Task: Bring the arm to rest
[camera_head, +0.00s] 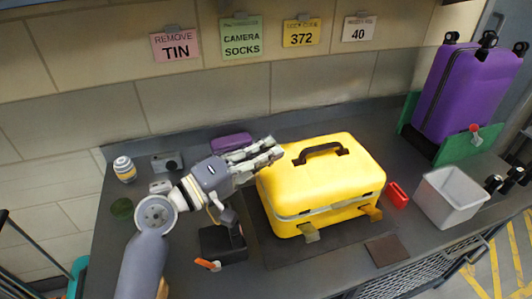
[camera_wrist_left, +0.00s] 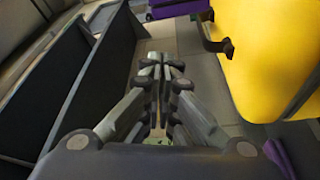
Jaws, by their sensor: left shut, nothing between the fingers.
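My left arm comes in from the left in the head view. Its gripper (camera_head: 274,150) is shut and empty, above the counter at the back left corner of the yellow case (camera_head: 325,180). I cannot tell if the two touch in the head view. The left wrist view shows the closed fingertips (camera_wrist_left: 162,62) with nothing between them, and the yellow case (camera_wrist_left: 270,60) apart from them on the right. The yellow case is closed, with a dark handle on top. My right gripper is not seen.
The dark counter (camera_head: 190,265) holds a camera (camera_head: 167,162), a jar (camera_head: 124,168), a purple item (camera_head: 231,142), a black box (camera_head: 222,244), a red item (camera_head: 397,194) and a grey bin (camera_head: 422,206). A purple suitcase (camera_head: 465,90) stands at the right. Signs hang on the wall.

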